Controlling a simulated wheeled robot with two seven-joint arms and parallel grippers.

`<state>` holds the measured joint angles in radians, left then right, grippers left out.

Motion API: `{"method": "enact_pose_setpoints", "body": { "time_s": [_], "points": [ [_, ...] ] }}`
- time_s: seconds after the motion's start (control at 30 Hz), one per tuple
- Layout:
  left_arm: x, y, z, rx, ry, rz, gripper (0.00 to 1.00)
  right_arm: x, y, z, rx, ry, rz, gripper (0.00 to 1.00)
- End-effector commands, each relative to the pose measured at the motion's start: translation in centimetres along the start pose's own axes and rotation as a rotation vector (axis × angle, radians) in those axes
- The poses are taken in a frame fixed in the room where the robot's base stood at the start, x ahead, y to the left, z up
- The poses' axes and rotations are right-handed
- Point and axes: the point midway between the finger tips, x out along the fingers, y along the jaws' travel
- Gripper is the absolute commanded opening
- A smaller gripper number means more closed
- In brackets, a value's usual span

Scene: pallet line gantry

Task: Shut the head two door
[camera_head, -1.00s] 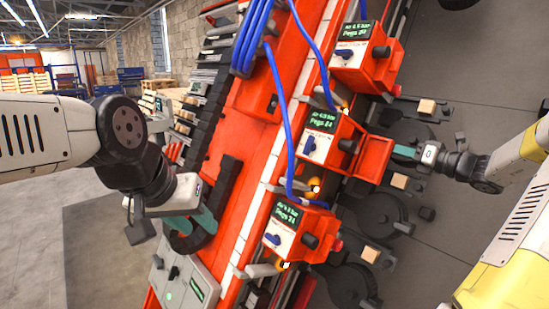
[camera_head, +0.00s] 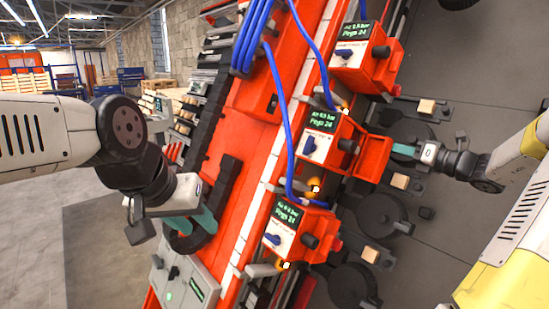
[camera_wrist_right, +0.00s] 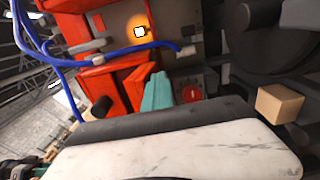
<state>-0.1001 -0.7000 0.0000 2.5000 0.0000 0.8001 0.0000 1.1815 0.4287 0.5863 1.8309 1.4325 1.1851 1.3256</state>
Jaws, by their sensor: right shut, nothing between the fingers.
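Three red head boxes stand in a row along the red gantry in the head view. The middle box (camera_head: 322,138) has a green-lit display, a blue knob and a black knob. Its red door (camera_head: 374,158) stands swung out on the right side. My right gripper (camera_head: 403,150) is shut and empty, its teal fingertips at the door's right edge; contact is unclear. The right wrist view shows the teal fingers (camera_wrist_right: 158,94) close beside a red panel (camera_wrist_right: 136,86). My left gripper (camera_head: 194,222) is open, its teal fingers apart near a black bracket on the gantry's left side.
The upper box (camera_head: 360,58) and lower box (camera_head: 300,228) flank the middle one. Blue hoses (camera_head: 287,110) hang across the gantry front. Black round discs (camera_head: 380,213) and wooden blocks (camera_head: 400,181) lie to the right. Grey floor is clear at the lower left.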

Motion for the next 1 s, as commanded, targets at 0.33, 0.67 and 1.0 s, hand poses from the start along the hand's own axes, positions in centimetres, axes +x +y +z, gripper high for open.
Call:
{"method": "enact_pose_setpoints", "body": {
  "time_s": [0.33, 0.67, 1.0],
  "points": [
    [0.0, 0.0, 0.0, 0.0, 0.0, 0.0, 0.36, -0.1, 1.9, 0.0, -0.001, 0.001, 0.003, 0.0],
    [0.0, 0.0, 0.0, 0.0, 0.0, 0.0, 0.36, -0.3, 3.5, 0.0, -0.002, 0.001, 0.001, 0.0],
    [0.0, 0.0, 0.0, 0.0, 0.0, 0.0, 0.36, -0.5, 5.2, 0.0, -0.001, 0.001, 0.002, 0.0]
  ]
}}
